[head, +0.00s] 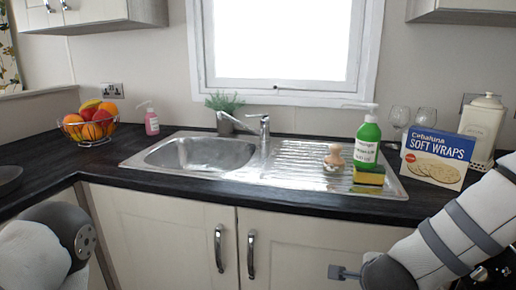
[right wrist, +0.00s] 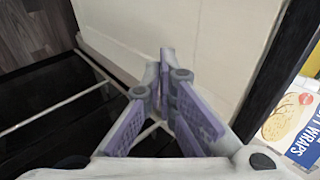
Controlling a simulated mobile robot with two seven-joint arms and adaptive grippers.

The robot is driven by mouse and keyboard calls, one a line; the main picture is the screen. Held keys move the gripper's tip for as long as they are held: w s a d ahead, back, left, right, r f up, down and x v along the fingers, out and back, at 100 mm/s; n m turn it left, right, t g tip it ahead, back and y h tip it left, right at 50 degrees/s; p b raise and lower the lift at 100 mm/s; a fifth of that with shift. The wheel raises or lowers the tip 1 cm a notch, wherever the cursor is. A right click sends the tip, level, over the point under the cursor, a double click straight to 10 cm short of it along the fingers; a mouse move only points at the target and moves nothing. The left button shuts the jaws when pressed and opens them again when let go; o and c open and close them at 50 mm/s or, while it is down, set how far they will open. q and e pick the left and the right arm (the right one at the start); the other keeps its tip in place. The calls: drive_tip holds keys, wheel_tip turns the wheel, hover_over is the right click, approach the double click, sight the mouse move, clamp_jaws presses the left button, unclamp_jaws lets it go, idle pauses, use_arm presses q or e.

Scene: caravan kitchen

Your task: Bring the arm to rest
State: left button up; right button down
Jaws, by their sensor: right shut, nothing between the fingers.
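My right arm (head: 440,250) comes in at the lower right of the head view, a pale, padded arm with grey bands, in front of the counter's right part. Its gripper (right wrist: 166,66) shows in the right wrist view, with purple-padded fingers closed together at the tips and nothing between them. It is in front of a pale cabinet panel (right wrist: 200,35), apart from the things on the counter. Part of my left arm (head: 45,250) shows at the lower left of the head view; its gripper is out of view.
The dark counter (head: 130,180) holds a fruit basket (head: 88,122), pink soap bottle (head: 152,121), sink (head: 190,155), green bottle (head: 367,142), yellow sponge (head: 369,176) and wraps box (head: 436,158). Glasses (head: 399,117) and a canister (head: 482,125) stand at right. Cabinet doors (head: 165,230) have vertical handles.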

drive_tip(key=s+a+f+n+g+y, duration=0.2)
drive_tip(key=s+f+n+g, duration=0.1)
drive_tip(key=s+f+n, duration=0.85)
drive_tip(key=s+f+n+g, duration=0.2)
drive_tip(key=s+n, duration=0.1)
drive_tip(key=s, duration=0.5)
drive_tip(key=s+f+n+g+y, duration=0.1)
drive_tip(key=s+f+n+g, duration=0.1)
drive_tip(key=s, duration=0.6)
drive_tip(key=s+f+n+g, duration=0.2)
drive_tip(key=s+n, duration=0.2)
drive_tip(key=s, duration=0.5)
drive_tip(key=shift+d+f+g, duration=0.3)
drive_tip(key=shift+d+f, duration=0.1)
drive_tip(key=shift+n, duration=0.25)
